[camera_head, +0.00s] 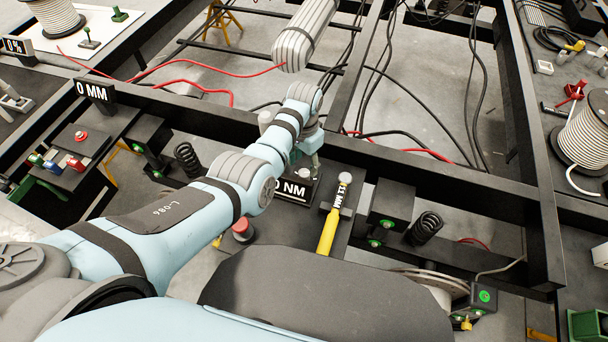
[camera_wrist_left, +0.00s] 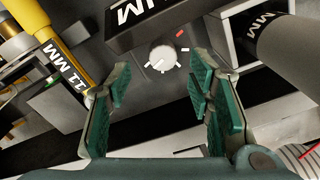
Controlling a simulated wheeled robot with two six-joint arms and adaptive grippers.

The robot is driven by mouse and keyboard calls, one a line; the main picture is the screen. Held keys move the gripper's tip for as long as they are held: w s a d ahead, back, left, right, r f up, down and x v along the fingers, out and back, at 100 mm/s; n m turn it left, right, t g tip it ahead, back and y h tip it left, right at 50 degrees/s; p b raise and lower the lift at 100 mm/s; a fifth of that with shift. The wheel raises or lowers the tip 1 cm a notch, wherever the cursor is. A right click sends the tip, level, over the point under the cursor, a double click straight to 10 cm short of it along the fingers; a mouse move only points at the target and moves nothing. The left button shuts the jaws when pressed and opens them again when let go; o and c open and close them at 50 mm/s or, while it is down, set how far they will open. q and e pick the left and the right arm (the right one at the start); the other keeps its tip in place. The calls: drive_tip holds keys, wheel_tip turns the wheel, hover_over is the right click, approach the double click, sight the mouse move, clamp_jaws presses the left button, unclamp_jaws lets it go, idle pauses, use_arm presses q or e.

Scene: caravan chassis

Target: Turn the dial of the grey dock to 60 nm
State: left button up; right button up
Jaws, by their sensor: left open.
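In the left wrist view the sign (camera_wrist_left: 128,14) is cut off at the top. The round white dial (camera_wrist_left: 162,58) sits below it, with a red mark (camera_wrist_left: 182,33) to its upper right. My left gripper (camera_wrist_left: 158,103) is open; its green fingers stand apart, one to each side below the dial, and seem not to touch it. My right gripper is not in view.
A yellow-handled wrench (camera_head: 328,229) marked 11 MM lies right of the dock. A red button (camera_head: 242,229) is left of it. Black chassis beams (camera_head: 400,165) run behind, and a coil spring (camera_head: 425,228) stands to the right. In the wrist view a dark cylinder (camera_wrist_left: 290,58) is close on the right.

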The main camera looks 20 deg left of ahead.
sight(304, 172)
use_arm(q)
drive_tip(key=f, duration=0.2)
drive_tip(key=f+b, duration=0.1)
drive_tip(key=f, duration=0.1)
drive_tip(key=f+b, duration=0.1)
drive_tip(key=shift+w+a+f, duration=0.1)
drive_tip(key=shift+w+f, duration=0.3)
drive_tip(key=shift+s+r, duration=0.1)
drive_tip(key=shift+s, duration=0.05)
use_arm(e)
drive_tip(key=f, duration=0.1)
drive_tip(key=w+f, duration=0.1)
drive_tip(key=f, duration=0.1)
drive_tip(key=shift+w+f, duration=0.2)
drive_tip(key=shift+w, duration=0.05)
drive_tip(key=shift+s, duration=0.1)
use_arm(q)
clamp_jaws()
